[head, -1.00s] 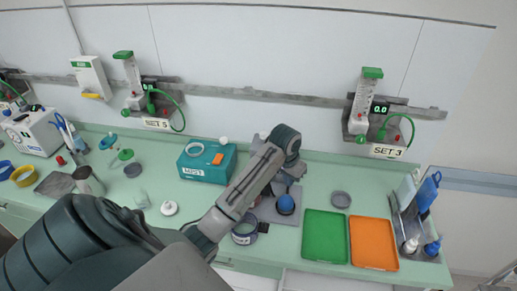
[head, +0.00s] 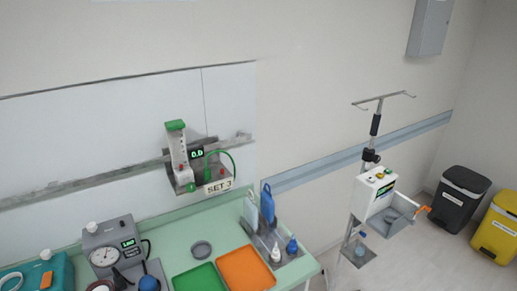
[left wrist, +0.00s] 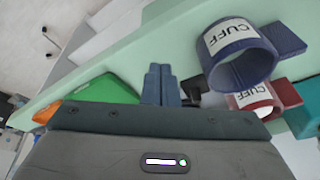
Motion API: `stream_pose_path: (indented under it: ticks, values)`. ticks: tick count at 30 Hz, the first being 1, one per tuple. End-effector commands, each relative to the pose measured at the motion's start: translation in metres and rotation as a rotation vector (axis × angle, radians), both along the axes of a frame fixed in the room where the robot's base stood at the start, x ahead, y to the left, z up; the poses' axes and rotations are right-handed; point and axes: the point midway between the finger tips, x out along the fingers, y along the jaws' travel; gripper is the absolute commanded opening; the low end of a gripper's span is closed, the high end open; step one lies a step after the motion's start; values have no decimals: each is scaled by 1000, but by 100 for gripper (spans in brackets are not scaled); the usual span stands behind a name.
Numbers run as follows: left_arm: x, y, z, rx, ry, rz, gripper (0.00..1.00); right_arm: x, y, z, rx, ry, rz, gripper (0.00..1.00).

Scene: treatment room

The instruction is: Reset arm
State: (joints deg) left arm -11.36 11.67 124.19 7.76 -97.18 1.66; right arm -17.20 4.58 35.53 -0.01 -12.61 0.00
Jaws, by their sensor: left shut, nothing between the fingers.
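My left gripper (left wrist: 161,85) shows in the left wrist view, its two blue-grey fingers together with nothing between them. It is over the pale green counter (left wrist: 190,45), between a green tray (left wrist: 108,90) on the left and a blue ring labelled CUFF (left wrist: 237,72) on the right. A dark red ring labelled CUFF (left wrist: 262,107) lies beside the blue one. Neither arm shows in the head view, and my right gripper is in no view.
The head view shows a grey gauge unit (head: 128,247), the green tray (head: 197,280) and an orange tray (head: 262,265) on the counter. A flowmeter marked SET 3 (head: 178,150) hangs above. A pole stand (head: 374,150) and black (head: 461,199) and yellow bins stand right.

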Motion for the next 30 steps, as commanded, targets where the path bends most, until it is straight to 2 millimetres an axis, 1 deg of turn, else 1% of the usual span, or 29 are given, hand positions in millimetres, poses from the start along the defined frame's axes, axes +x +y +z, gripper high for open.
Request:
stream_pose_path:
  ticks: [1,3,6,12,20,22,29,30]
  values:
    - [-21,-5,-1,2,-3,-4,0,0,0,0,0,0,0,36]
    - [-40,-9,1,6,-11,-7,0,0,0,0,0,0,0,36]
    - [-62,-14,4,10,-22,-9,0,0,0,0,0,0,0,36]
    - [-96,-20,14,19,-38,-8,0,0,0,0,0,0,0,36]
    - [-132,-24,28,29,-53,-6,0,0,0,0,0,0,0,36]
    - [-126,-23,8,30,-48,-4,0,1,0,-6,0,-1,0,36]
    - [-113,-18,-53,30,-30,2,0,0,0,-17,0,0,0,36]
    - [-111,-17,-64,30,-27,3,0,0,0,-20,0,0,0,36]
